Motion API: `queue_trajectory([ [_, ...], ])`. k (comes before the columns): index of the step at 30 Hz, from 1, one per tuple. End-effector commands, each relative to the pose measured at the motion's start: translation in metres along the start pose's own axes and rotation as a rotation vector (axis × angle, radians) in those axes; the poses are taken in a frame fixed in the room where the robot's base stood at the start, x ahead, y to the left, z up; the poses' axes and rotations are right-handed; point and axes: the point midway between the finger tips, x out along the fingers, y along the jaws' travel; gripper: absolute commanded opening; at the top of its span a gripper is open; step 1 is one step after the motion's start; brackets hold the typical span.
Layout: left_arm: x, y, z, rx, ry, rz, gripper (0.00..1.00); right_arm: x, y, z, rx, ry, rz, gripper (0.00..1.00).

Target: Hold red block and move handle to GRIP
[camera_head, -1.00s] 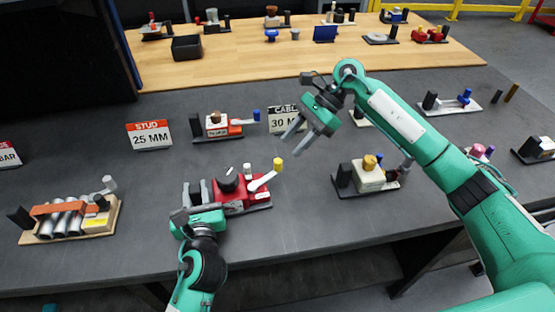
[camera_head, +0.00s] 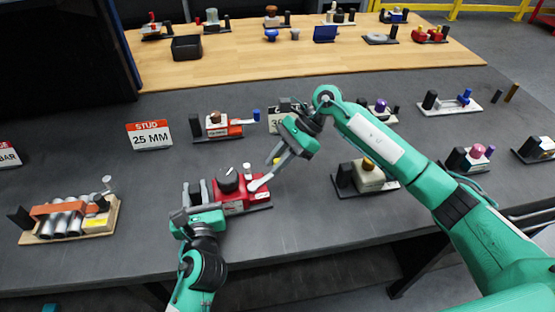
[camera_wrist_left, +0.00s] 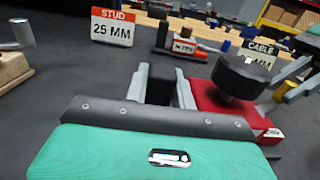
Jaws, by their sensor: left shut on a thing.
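The red block (camera_head: 232,203) stands on a dark base at the middle front of the bench, with a black round knob (camera_head: 229,180) on top. It shows at the right in the left wrist view (camera_wrist_left: 215,103). Its white handle (camera_head: 261,183) points up and right to a yellow tip (camera_head: 277,160), mostly hidden by my right gripper (camera_head: 279,168). The right fingers are at the tip; their gap cannot be made out. My left gripper (camera_head: 197,193) is shut on the black upright piece (camera_wrist_left: 160,86) at the block's left end.
A fixture with steel cylinders (camera_head: 66,219) stands at the left. A white block fixture (camera_head: 366,177) stands to the right. Behind are the STUD 25 MM sign (camera_head: 150,135) and an orange-white fixture (camera_head: 217,126). The bench front is clear.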

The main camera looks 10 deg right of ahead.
Motion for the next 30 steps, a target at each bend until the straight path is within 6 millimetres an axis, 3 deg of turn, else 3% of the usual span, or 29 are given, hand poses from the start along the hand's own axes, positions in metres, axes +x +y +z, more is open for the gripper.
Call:
queue_trajectory([
  [14, 0.000, 0.001, -0.004, 0.002, 0.008, 0.002, 0.00, -0.001, 0.005, -0.003, 0.042, 0.004, -0.043, 0.00],
  [30, 0.000, 0.001, -0.004, 0.002, 0.008, 0.003, 0.00, 0.000, 0.043, -0.003, 0.348, 0.005, -0.350, 0.00],
])
